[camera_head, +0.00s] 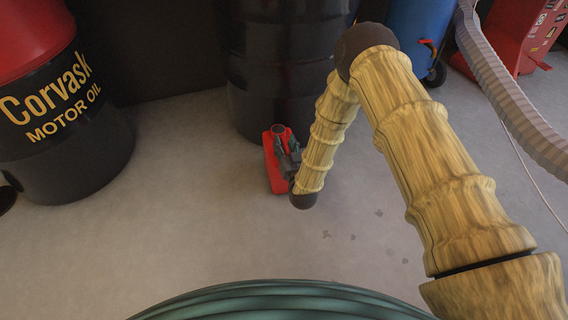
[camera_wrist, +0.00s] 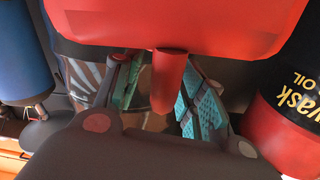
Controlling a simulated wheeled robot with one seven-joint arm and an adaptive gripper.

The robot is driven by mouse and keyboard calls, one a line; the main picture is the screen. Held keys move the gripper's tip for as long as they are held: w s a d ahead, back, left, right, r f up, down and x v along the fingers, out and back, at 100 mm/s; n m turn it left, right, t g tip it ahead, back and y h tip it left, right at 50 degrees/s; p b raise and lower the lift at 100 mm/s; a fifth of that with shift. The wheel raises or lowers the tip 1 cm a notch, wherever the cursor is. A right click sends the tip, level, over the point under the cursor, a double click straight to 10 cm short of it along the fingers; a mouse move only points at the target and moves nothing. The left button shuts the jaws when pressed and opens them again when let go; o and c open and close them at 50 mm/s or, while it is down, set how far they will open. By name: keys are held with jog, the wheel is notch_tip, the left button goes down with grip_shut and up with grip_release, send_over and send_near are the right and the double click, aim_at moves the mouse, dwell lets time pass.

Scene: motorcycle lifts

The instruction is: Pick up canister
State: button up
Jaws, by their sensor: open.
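The red canister (camera_head: 272,170) stands on the floor in front of the black barrel in the head view. My gripper (camera_head: 288,155) is right beside it, at its right side, partly overlapping it. In the wrist view the red canister (camera_wrist: 180,22) fills the top, with its round red neck (camera_wrist: 170,70) reaching down between the fingers. My gripper (camera_wrist: 163,95) is open, with teal pads on either side of the neck. Gaps show between the neck and the pads. Part of the canister is hidden behind the gripper in the head view.
A black barrel (camera_head: 285,60) stands close behind the canister. A red and black motor oil barrel (camera_head: 60,140) is at left. A blue barrel (camera_head: 420,35), a grey hose (camera_head: 510,95) and a red machine (camera_head: 525,35) are at right. The floor left of the canister is clear.

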jog(key=shift+w+a, duration=0.1)
jog(key=shift+w, duration=0.1)
grip_shut()
jog(key=shift+r, duration=0.2)
